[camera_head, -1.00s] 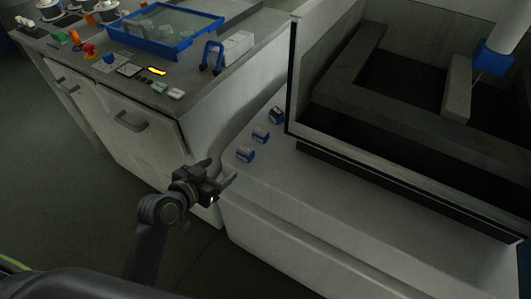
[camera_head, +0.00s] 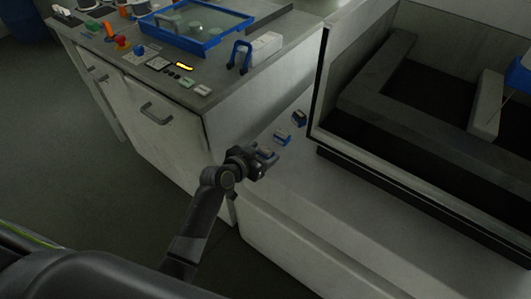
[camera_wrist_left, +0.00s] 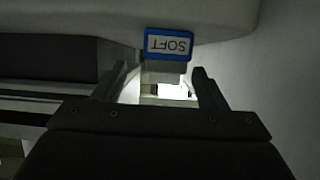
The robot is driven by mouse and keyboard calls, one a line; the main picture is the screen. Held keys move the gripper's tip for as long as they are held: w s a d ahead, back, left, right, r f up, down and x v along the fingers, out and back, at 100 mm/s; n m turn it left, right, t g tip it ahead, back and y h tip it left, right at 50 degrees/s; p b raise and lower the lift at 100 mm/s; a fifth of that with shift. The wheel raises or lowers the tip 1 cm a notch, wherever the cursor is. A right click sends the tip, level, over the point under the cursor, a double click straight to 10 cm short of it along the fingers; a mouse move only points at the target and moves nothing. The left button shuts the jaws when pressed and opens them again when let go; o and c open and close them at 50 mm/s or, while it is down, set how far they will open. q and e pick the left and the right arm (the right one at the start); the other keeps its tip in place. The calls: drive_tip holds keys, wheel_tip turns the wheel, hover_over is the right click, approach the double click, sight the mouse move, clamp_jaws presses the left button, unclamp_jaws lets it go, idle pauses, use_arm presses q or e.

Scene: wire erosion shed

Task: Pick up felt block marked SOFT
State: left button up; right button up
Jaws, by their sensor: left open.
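The felt block marked SOFT (camera_wrist_left: 168,44) is a small blue-edged block with a white label, which reads upside down in the left wrist view. It lies just beyond the fingertips, in line with the gap between them. My left gripper (camera_wrist_left: 158,76) is open, and nothing is between its fingers that I can make out clearly. In the head view the left gripper (camera_head: 266,157) is over the nearest of three small blocks on the machine's pale ledge and partly hides it. My right gripper is not in view.
Two similar blocks, a middle one (camera_head: 282,136) and a far one (camera_head: 298,119), sit close by on the pale ledge (camera_head: 330,205). The dark machine tank (camera_head: 375,180) rises to the right. A cabinet (camera_head: 165,120) with a blue-framed tray (camera_head: 160,27) stands left.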

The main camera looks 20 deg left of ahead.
sight(265, 149)
use_arm(q)
drive_tip(key=shift+a+x, duration=0.1)
drive_tip(key=shift+x, duration=1.1)
drive_tip(key=shift+a+x, duration=0.15)
drive_tip(key=shift+x, duration=1)
drive_tip(key=shift+w, duration=0.1)
drive_tip(key=shift+r, duration=0.1)
drive_tip(key=c, duration=1)
